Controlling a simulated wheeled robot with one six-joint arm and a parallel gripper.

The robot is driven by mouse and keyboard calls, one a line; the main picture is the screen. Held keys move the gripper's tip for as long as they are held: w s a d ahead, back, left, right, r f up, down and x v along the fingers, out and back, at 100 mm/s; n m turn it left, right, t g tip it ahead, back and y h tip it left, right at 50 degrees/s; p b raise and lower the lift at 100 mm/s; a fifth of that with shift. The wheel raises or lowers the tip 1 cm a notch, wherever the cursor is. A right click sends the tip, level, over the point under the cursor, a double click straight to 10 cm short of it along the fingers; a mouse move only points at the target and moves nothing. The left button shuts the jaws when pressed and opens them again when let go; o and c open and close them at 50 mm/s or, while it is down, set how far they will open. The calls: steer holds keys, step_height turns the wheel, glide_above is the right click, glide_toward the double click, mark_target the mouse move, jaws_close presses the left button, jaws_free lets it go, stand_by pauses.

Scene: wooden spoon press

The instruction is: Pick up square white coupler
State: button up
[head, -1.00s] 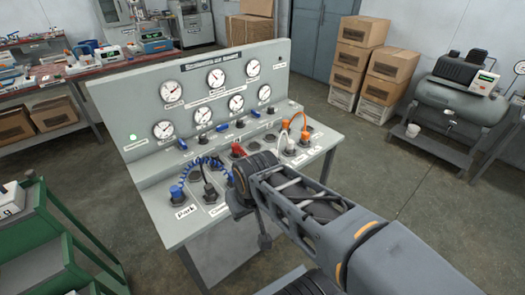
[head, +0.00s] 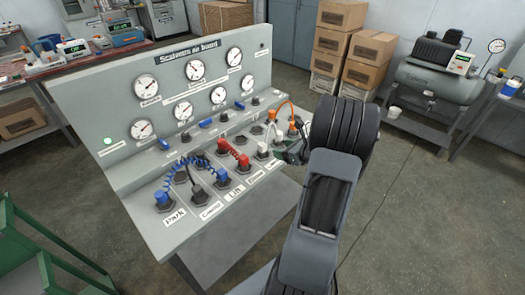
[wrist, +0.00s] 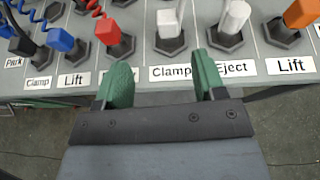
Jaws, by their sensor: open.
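In the wrist view, a boxy white coupler (wrist: 169,24) sits upright in a dark hexagonal socket behind a "Clamp" label. A second white coupler (wrist: 234,16), rounder in outline, stands to its right behind the "Eject" label. The boxy one also shows in the head view (head: 262,150) near the panel's right end. My gripper (wrist: 161,66) is open, with green fingers pointing at the panel. The boxy coupler lies ahead of the gap between the fingers, apart from them. In the head view, my gripper (head: 292,153) is partly hidden by my arm.
An orange coupler (wrist: 301,14) stands right of the white ones, and a red one (wrist: 108,32) and a blue one (wrist: 60,40) to the left. Coiled hoses rise from the red and blue ones. The gauge board (head: 180,90) stands behind the sockets. A green cart (head: 45,250) is at left.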

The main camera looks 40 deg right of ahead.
glide_toward(263, 144)
steer(key=x, duration=0.4)
steer(key=shift+a+f, duration=0.1)
steer(key=shift+a, duration=0.1)
steer(key=shift+p+x, duration=0.7)
steer(key=shift+x, duration=2.4)
steer(key=shift+c, duration=0.3)
steer(key=c, duration=1)
steer(key=shift+d, duration=0.1)
